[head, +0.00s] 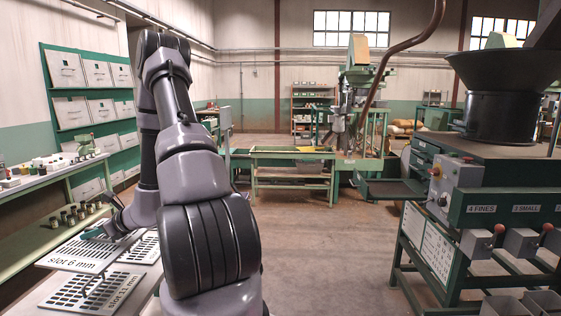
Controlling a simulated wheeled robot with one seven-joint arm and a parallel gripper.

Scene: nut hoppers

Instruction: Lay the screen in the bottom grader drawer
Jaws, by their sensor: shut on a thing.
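A flat grey perforated screen marked "slot 6 mm" (82,262) is at the lower left, over a bench that carries other screens. My gripper (106,229) is shut on this screen at its far edge, beside a teal patch; the fingertips are small and hard to make out. The grader (513,180) stands at the right, with a dark hopper on top. Low on its left side a flat drawer-like tray (393,189) sticks out. Its inside is too small to tell.
A screen marked "slot 11 mm" (92,292) lies below the held one. A green-edged bench (40,183) with small items runs along the left wall. Chutes with red-knobbed levers front the grader. A low green table (291,172) stands mid-room. The floor between is clear.

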